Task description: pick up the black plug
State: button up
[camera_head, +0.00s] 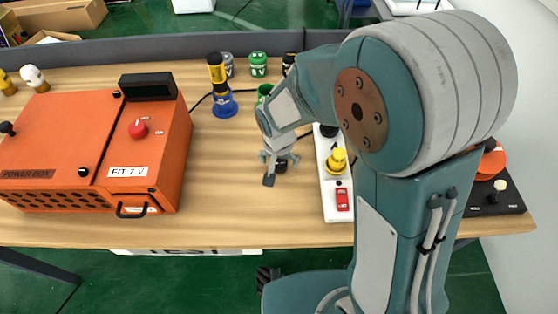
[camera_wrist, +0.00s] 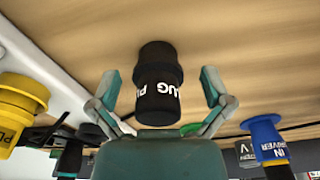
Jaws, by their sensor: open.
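The black plug (camera_wrist: 158,85) stands on the wooden table and carries white lettering. In the wrist view it sits between the two open fingers of my gripper (camera_wrist: 160,88), with a gap visible on each side. In the head view my gripper (camera_head: 280,172) points down at the table, and the black plug (camera_head: 281,165) shows only in part behind the fingers.
A white power strip (camera_head: 333,200) with a yellow plug (camera_head: 337,160) and a red switch (camera_head: 342,199) lies just right of my gripper. An orange power box (camera_head: 75,150) stands at left. A blue-based plug (camera_head: 224,105) and several small containers stand behind. Clear table lies left of my gripper.

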jog(key=c, duration=1.3)
jog(key=shift+o, duration=0.2)
jog(key=shift+r, duration=0.15)
jog(key=shift+r, duration=0.3)
notch_tip(320, 180, up, 3)
jog(key=shift+s+f, duration=0.1)
jog(key=shift+s, duration=0.05)
jog(key=s+d+r, duration=0.2)
jog(key=s+r, duration=0.2)
jog(key=s, duration=0.2)
jog(key=s+d+r, duration=0.2)
jog(key=s+r, duration=0.3)
jog(key=s, duration=0.2)
jog(key=shift+d+r, duration=0.2)
jog(key=shift+d, duration=0.15)
